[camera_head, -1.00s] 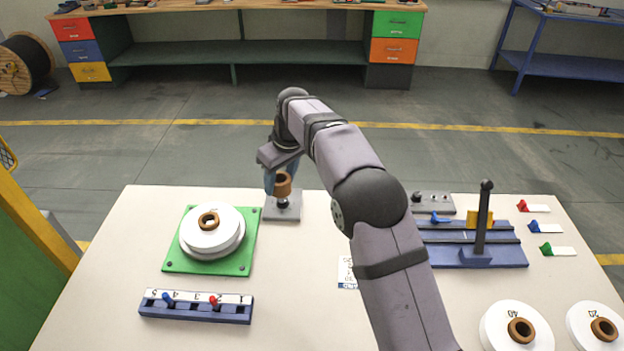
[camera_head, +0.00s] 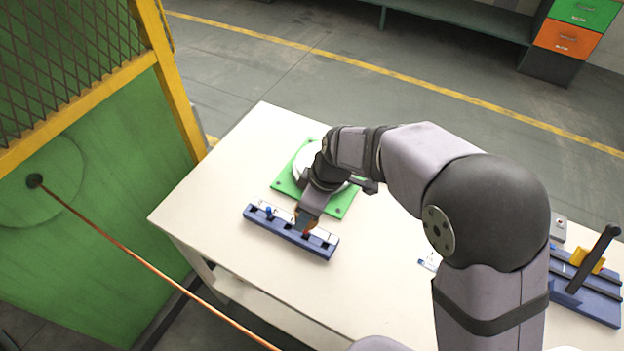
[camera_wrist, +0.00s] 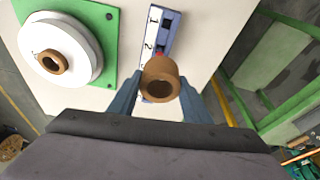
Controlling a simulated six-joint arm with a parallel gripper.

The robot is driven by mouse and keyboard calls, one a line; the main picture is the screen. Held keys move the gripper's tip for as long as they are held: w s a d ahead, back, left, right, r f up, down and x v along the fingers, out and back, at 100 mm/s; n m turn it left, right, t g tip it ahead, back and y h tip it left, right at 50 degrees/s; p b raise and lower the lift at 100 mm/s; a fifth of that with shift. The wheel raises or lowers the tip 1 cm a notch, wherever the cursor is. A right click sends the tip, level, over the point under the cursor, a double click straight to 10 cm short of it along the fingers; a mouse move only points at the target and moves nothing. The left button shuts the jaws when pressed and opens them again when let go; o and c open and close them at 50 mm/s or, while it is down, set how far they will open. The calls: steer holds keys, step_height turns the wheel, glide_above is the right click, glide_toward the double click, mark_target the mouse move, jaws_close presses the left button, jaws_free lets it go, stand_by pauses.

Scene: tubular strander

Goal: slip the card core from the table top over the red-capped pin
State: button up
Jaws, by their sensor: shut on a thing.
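The card core (camera_wrist: 161,78), a short brown tube, is gripped between the fingers of my gripper (camera_wrist: 160,97) in the wrist view. Its open bore faces the camera. In the head view my gripper (camera_head: 306,214) is over the right part of the blue pin rail (camera_head: 325,246), and the core is mostly hidden. The red-capped pin (camera_wrist: 161,56) shows in the wrist view only as a small red patch at the core's edge. I cannot tell whether the core is around it or above it. The blue-capped pin (camera_head: 268,212) stands left on the rail.
A green plate (camera_head: 339,207) with a white reel (camera_wrist: 58,62) bearing another brown core lies behind the rail. A slotted blue fixture (camera_head: 590,292) with a black post stands at the right. The table between is mostly clear. A green machine panel (camera_head: 100,190) is at the left.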

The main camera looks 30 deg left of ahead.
steer(key=shift+s+a+f+n, duration=0.1)
steer(key=shift+f+n, duration=0.1)
steer(key=shift+n, duration=0.4)
steer(key=shift+w+a+n+g, duration=0.15)
steer(key=shift+n+g, duration=0.05)
steer(key=shift+n, duration=0.3)
steer(key=shift+w+a+n+g, duration=0.1)
steer(key=shift+w+n+g, duration=0.1)
steer(key=shift+n, duration=0.9)
steer(key=shift+b, duration=0.3)
steer(key=shift+f+b, duration=3.55)
steer(key=shift+f, duration=0.6)
